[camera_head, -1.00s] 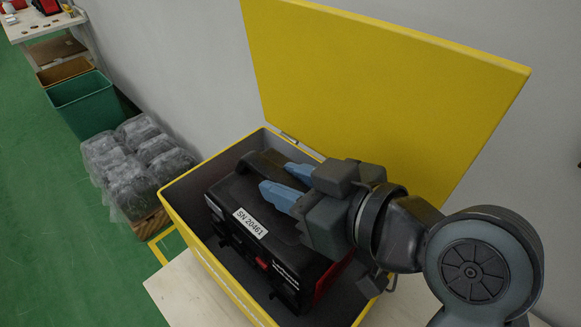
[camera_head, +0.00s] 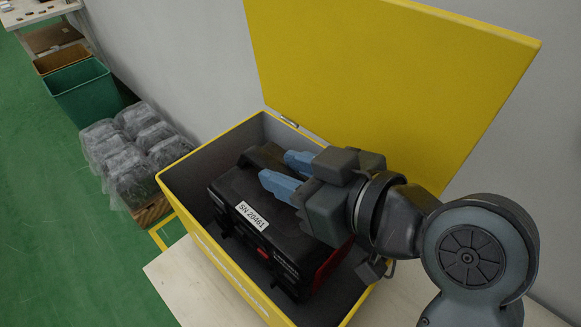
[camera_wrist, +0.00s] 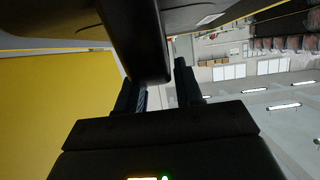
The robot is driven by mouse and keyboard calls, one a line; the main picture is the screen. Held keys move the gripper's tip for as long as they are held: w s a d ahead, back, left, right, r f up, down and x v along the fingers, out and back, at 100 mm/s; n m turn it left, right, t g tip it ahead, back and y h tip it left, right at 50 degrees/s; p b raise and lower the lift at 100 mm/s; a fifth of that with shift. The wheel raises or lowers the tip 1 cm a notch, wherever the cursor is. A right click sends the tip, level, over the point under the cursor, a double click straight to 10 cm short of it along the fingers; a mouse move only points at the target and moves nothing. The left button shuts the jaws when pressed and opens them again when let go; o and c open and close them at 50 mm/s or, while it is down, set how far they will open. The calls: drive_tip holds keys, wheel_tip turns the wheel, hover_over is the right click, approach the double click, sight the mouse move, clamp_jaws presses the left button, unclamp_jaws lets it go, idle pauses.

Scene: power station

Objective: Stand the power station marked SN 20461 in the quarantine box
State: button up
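The power station (camera_head: 283,244), a black case with red parts and a white label reading SN 20461 (camera_head: 252,215), stands inside the yellow quarantine box (camera_head: 230,273), seemingly on its base. My gripper (camera_head: 273,167) is over the top of the case, reaching in from the right. Its two blue fingers are spread apart. In the wrist view, the dark handle (camera_wrist: 142,40) reaches down between the fingers of my gripper (camera_wrist: 157,88), with a gap to the right finger. Whether the left finger touches it, I cannot tell. The box floor under the case is hidden.
The box's yellow lid (camera_head: 370,80) stands open behind my arm. The box rests on a pale table (camera_head: 178,287). To the left are wrapped goods on a pallet (camera_head: 130,150), a green bin (camera_head: 85,92) and a brown bin (camera_head: 62,60). Green floor is clear at left.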

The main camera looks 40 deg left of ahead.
drive_tip(key=o, duration=0.4)
drive_tip(key=shift+r+p, duration=0.4)
drive_tip(key=shift+r, duration=0.15)
drive_tip(key=shift+d+r, duration=0.2)
drive_tip(key=shift+r, duration=0.1)
drive_tip(key=v, duration=1.1)
drive_tip(key=shift+d+b, duration=0.25)
drive_tip(key=shift+b, duration=0.1)
